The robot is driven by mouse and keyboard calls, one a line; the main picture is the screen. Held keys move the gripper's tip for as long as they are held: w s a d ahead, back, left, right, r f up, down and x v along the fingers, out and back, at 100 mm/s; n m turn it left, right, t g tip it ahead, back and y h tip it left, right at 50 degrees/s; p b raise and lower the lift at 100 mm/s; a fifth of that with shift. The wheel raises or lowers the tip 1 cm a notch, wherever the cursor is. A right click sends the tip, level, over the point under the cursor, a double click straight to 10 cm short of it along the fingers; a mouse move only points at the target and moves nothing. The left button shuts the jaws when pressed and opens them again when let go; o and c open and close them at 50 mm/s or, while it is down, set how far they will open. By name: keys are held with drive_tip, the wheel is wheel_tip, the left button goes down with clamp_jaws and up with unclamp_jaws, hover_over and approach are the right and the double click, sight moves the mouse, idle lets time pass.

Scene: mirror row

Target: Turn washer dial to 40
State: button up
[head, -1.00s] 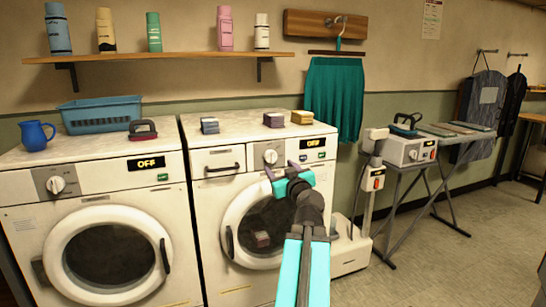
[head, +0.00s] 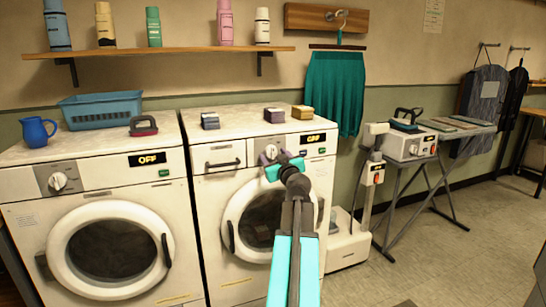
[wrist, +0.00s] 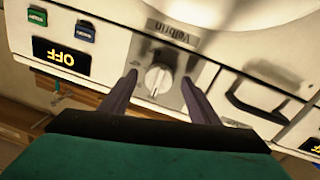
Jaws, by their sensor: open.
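The right washer (head: 200,190) has a round pale dial on its front panel, and its display (head: 314,138) reads OFF. In the head view my gripper (head: 268,158) is at this panel and covers much of the dial. In the wrist view, which is upside down, the dial (wrist: 158,78) sits between my two dark open fingers, one on each side, with gaps visible. Whether the fingertips reach its depth is unclear. The OFF display (wrist: 62,55) shows there too. The left washer's dial (head: 58,181) is clear of my gripper, and its display (head: 147,159) also reads OFF.
A drawer handle (head: 222,164) projects left of the right washer's dial. Small boxes (head: 274,115) stand on its top. A blue basket (head: 100,109), a jug (head: 37,131) and a brush-like item (head: 143,126) are on the left washer. Floor is free at right.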

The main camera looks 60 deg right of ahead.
drive_tip(key=shift+w+d, duration=0.25)
drive_tip(key=shift+w, duration=0.05)
drive_tip(key=c, duration=1.1)
drive_tip(key=shift+o, duration=0.2)
drive_tip(key=shift+a, duration=0.1)
